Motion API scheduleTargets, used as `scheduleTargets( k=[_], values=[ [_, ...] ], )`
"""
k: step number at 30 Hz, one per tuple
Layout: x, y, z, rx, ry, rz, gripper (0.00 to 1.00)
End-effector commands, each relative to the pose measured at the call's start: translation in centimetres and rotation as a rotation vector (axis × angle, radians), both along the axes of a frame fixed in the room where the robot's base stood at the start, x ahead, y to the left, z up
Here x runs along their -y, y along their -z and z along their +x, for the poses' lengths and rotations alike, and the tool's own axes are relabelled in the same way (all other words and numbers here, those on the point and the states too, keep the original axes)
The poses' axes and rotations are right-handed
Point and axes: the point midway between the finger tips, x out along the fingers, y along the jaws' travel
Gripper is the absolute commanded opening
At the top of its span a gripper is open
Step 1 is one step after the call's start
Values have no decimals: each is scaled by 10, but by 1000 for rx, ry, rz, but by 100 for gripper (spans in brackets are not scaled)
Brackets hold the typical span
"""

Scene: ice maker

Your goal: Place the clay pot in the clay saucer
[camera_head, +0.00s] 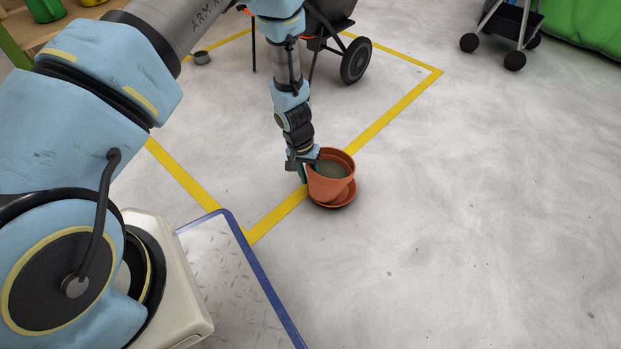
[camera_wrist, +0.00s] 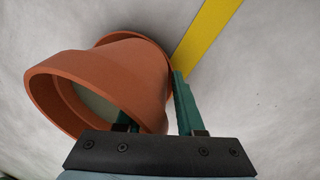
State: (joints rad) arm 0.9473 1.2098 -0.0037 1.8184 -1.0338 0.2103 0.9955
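The terracotta clay pot (camera_head: 327,187) stands at the clay saucer (camera_head: 338,205), whose rim shows below it at the front and right. It looks seated in the saucer, perhaps slightly tilted; the contact is hidden. Grey-green fill shows in its mouth. My gripper (camera_head: 305,168) is at the pot's left side. In the wrist view the pot (camera_wrist: 125,85) fills the left half. My gripper's fingers (camera_wrist: 158,122) are spread around the pot's wall. The right finger is outside with a gap at its base; the left finger is mostly hidden by the pot.
A yellow floor line (camera_head: 278,213) runs beside and behind the pot. A wheeled cart (camera_head: 352,60) stands behind. A small grey can (camera_head: 201,57) is on the floor at the back left. A black trolley (camera_head: 505,25) is at the back right. The floor right of the pot is clear.

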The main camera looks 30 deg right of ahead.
Motion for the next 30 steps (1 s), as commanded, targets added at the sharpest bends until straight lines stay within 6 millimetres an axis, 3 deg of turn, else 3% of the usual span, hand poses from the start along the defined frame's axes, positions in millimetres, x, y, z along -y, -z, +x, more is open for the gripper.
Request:
scheduleTargets(
  k=[6,13,18,27,30],
  values=[
    [-5,-51,8,1,0,-2,36],
    [-10,-92,14,1,0,-2,36],
    [-12,-107,16,1,0,-1,36],
    [-13,-111,18,1,-2,-1,36],
    [-20,-126,29,6,-29,-6,36]
  ],
)
